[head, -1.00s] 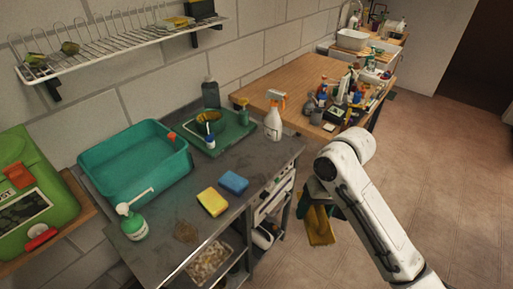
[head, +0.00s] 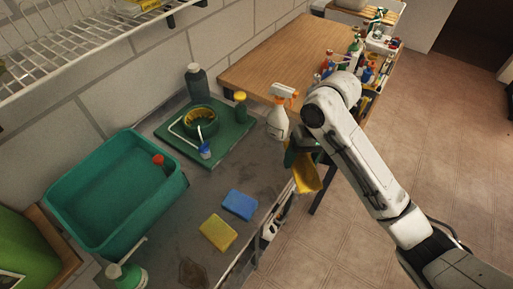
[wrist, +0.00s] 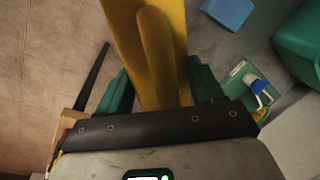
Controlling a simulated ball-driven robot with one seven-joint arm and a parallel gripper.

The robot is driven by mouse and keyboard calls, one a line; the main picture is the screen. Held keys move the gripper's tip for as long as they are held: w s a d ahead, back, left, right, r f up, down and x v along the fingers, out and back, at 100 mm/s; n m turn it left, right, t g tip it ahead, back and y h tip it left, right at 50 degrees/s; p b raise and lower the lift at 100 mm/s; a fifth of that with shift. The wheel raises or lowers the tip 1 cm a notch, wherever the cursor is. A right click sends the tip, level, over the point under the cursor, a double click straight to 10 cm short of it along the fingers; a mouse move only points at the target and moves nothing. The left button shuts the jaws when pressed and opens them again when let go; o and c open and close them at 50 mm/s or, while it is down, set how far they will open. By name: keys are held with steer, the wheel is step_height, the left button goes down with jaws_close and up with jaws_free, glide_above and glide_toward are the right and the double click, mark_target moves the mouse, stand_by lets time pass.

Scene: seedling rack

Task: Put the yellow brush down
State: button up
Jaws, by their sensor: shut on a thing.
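The yellow brush (head: 307,178) hangs from my gripper (head: 299,152) in the head view, beside the front right edge of the grey metal worktop. In the wrist view the brush (wrist: 152,52) is a broad yellow piece with a rounded ridge. It fills the space between the green fingers of my gripper (wrist: 160,88), which is shut on it. The brush's far end runs out of the top of the wrist view. The arm partly hides the gripper in the head view.
On the worktop (head: 167,228) lie a blue sponge (head: 239,205) and a yellow sponge (head: 218,232). A teal tub (head: 115,190) stands left, a green tray (head: 180,135) behind, and a spray bottle (head: 278,122) near the right edge. A cluttered wooden table (head: 285,60) stands beyond.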

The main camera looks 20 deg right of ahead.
mark_target(285, 142)
steer(key=shift+w+a+f, duration=0.1)
steer(key=shift+w+a, duration=0.1)
steer(key=shift+w, duration=0.55)
steer(key=shift+w+a+f, duration=0.25)
steer(key=shift+w+f, duration=0.05)
steer(key=shift+w, duration=0.35)
steer(key=shift+w+a+f, duration=0.3)
steer(key=shift+w+f, duration=0.05)
steer(key=shift+w, duration=0.25)
steer(key=shift+w+a+f, duration=0.25)
steer(key=shift+w+f, duration=0.05)
steer(key=shift+w, duration=0.35)
steer(key=shift+w+a+f, duration=0.2)
steer(key=shift+w, duration=0.5)
steer(key=w+f+b, duration=0.2)
steer(key=w+a+f+b, duration=0.1)
steer(key=w+f+b, duration=0.1)
steer(key=w+a+f+b, duration=0.1)
steer(key=w+f+b, duration=0.1)
steer(key=shift+w+a+f, duration=0.2)
steer(key=shift+a, duration=0.05)
steer(key=shift+w+a+f, duration=0.15)
steer(key=shift+w+f, duration=0.15)
steer(key=shift+f, duration=0.1)
steer(key=shift+f+p, duration=0.45)
steer(key=shift+f, duration=1.2)
